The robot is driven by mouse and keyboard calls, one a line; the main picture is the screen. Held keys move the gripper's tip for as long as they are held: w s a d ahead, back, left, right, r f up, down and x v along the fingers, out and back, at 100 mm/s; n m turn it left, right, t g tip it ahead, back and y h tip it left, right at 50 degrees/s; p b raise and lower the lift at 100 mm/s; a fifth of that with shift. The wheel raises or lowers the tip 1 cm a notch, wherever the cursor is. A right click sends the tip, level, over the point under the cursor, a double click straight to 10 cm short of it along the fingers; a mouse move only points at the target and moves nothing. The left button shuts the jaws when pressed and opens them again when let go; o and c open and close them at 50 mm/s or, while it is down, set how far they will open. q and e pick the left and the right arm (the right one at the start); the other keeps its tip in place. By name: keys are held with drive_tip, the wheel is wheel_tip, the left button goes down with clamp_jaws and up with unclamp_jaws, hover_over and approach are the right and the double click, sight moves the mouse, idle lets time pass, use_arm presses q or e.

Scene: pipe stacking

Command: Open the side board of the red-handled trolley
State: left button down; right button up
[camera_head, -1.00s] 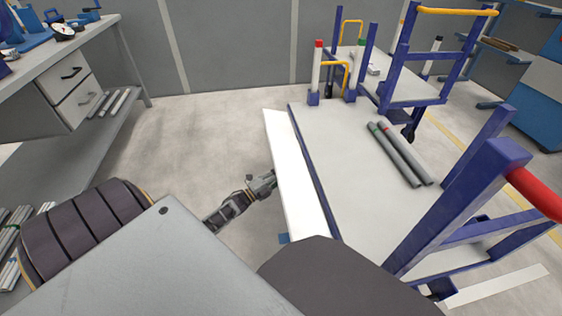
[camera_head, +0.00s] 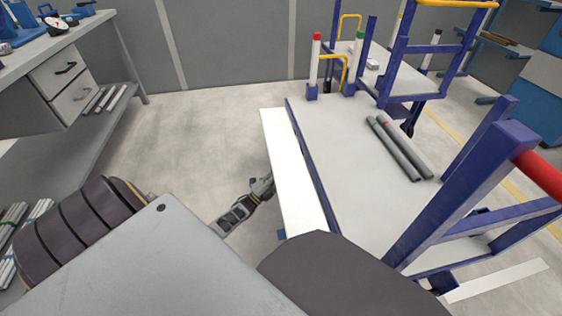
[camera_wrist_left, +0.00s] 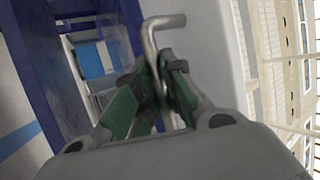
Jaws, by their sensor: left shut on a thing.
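The red-handled trolley has a red handle (camera_head: 540,172), blue posts and a light grey bed (camera_head: 345,165). Its white side board (camera_head: 290,165) runs along the bed's left edge; its exact tilt is hard to tell. My left gripper (camera_head: 264,186) is at the outer left side of the board, its tip partly hidden by the board. In the left wrist view my left gripper (camera_wrist_left: 160,88) has its green-padded fingers shut on a bent metal rod (camera_wrist_left: 152,35), a latch or handle beside a pale panel. My right gripper is not in view.
Two grey pipes (camera_head: 400,148) lie on the bed. A second trolley with a yellow handle (camera_head: 455,4) stands behind. A workbench with drawers (camera_head: 70,85) is at the left. The floor (camera_head: 195,140) between the bench and the board is clear.

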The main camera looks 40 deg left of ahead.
use_arm(q)
drive_tip(key=shift+w+f+n, duration=0.1)
drive_tip(key=shift+f+n, duration=0.15)
drive_tip(key=shift+n, duration=0.05)
idle(0.5)
drive_tip(key=c, duration=1.5)
unclamp_jaws()
drive_tip(key=shift+v, duration=6)
drive_tip(key=shift+d+f, duration=0.15)
drive_tip(key=shift+f, duration=0.05)
